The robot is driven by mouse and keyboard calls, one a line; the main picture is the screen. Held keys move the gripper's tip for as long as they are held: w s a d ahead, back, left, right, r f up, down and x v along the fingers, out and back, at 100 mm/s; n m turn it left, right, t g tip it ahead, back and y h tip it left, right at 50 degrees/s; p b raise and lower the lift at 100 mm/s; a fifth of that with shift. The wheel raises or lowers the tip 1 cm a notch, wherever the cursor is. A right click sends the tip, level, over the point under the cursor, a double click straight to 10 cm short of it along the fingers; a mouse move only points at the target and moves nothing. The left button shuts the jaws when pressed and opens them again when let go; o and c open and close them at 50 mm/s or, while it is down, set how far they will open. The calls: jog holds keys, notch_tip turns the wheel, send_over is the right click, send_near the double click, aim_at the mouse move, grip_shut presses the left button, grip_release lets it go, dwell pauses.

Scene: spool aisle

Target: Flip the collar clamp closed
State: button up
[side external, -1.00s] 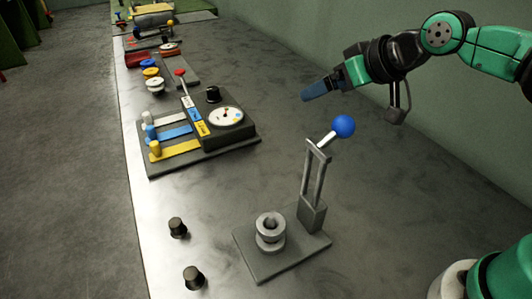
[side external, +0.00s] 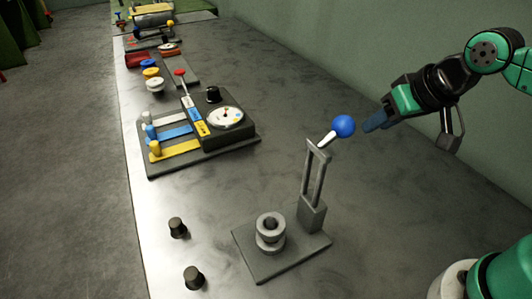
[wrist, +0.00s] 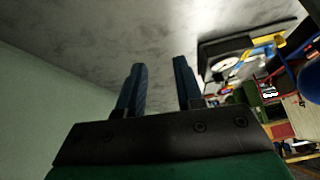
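The collar clamp has a grey plate (side external: 258,264), a ringed grey collar (side external: 270,240) and an upright grey lever frame (side external: 313,180) hinged on a block (side external: 311,213). A short handle with a blue ball (side external: 343,126) sticks out from the frame's top, up and to the right. The frame stands raised, clear of the collar. My gripper (side external: 375,122) is just right of the ball in the side view; I cannot tell whether they touch. In the wrist view my gripper (wrist: 158,78) has its blue fingers apart with nothing between them. The blue ball (wrist: 311,83) shows at that view's right edge, outside the fingers.
A panel (side external: 240,142) with coloured sliders, a red-tipped lever and a dial lies further back on the bench. Two black knobs (side external: 177,228) (side external: 194,278) stand left of the clamp. A green wall (side external: 430,45) runs behind. The bench (side external: 400,215) right of the clamp is bare.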

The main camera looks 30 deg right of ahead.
aim_at(330, 160)
jog(key=r+m, duration=0.1)
jog(key=r+m+g, duration=0.1)
jog(key=r, duration=0.1)
jog(key=w+a+r+m, duration=0.1)
jog(key=shift+r+m+g, duration=0.3)
jog(key=shift+r+m, duration=0.05)
jog(key=shift+m, duration=0.05)
grip_shut()
notch_tip(330, 160, up, 8)
jog(key=a+m+g, duration=0.2)
jog(key=m+g, duration=0.1)
jog(key=m, duration=0.4)
jog(key=shift+s+m+y, duration=0.3)
jog(key=shift+s+y, duration=0.05)
jog(key=shift+y, duration=0.05)
jog(key=shift+f, duration=0.1)
notch_tip(330, 160, down, 10)
jog(key=w, duration=0.2)
jog(key=shift+s+a+r, duration=0.25)
jog(key=shift+s+a, duration=0.15)
jog(key=shift+a, duration=0.3)
jog(key=shift+s+a+r, duration=0.25)
jog(key=shift+s+a, duration=0.1)
jog(key=shift+a, duration=0.3)
jog(key=shift+s+a+r, duration=0.25)
jog(key=shift+s+a, duration=0.15)
jog(key=shift+a, duration=0.3)
jog(key=shift+a, duration=0.1)
